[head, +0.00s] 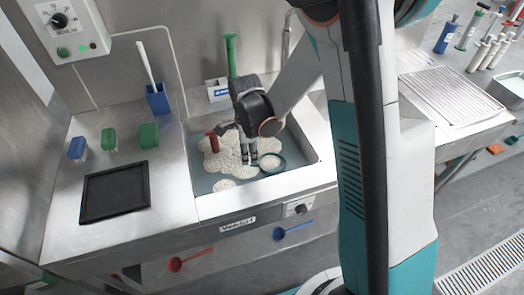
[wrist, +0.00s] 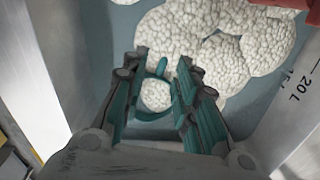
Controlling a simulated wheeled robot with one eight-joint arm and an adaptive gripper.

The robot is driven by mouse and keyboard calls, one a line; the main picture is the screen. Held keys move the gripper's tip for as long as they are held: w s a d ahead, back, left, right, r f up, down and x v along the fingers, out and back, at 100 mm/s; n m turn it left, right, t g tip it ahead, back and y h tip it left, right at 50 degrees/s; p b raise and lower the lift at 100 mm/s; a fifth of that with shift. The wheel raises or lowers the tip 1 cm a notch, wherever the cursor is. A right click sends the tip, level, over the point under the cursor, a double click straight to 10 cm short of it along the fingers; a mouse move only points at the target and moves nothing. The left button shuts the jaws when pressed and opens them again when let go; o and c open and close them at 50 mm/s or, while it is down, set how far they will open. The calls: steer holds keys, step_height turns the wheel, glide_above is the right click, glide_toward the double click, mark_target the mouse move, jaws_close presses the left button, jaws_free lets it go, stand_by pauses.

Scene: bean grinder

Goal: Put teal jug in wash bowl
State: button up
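The teal jug (head: 283,165) is round, with white foam showing inside its rim. It sits in the wash bowl (head: 205,186), a grey sink basin with white foam in it. In the wrist view the jug (wrist: 150,115) shows between my fingers, with a small teal part, perhaps its handle, sticking up near the fingertips. My gripper (head: 248,160) points down into the basin, just left of the jug in the head view. In the wrist view my gripper (wrist: 162,60) has its fingers apart, with a gap between the tips. I cannot tell whether a finger touches the jug.
A red object (head: 213,142) stands in the foam at the basin's left. A green-handled brush (head: 231,55) stands behind the basin. A black tray (head: 115,191) and green and blue brushes (head: 78,148) are on the left counter. A ribbed drainer (head: 455,95) is at the right.

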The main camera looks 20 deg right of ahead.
steer(key=s+d+r+n+t, duration=0.2)
steer(key=s+r+n+t, duration=0.1)
steer(key=s+r+n, duration=0.6)
steer(key=s+d+r+n+t, duration=0.3)
steer(key=s+r+n, duration=0.6)
steer(key=r, duration=0.4)
steer(key=shift+s+r+n+t, duration=0.3)
steer(key=shift+n+t, duration=0.2)
steer(key=shift+n, duration=0.4)
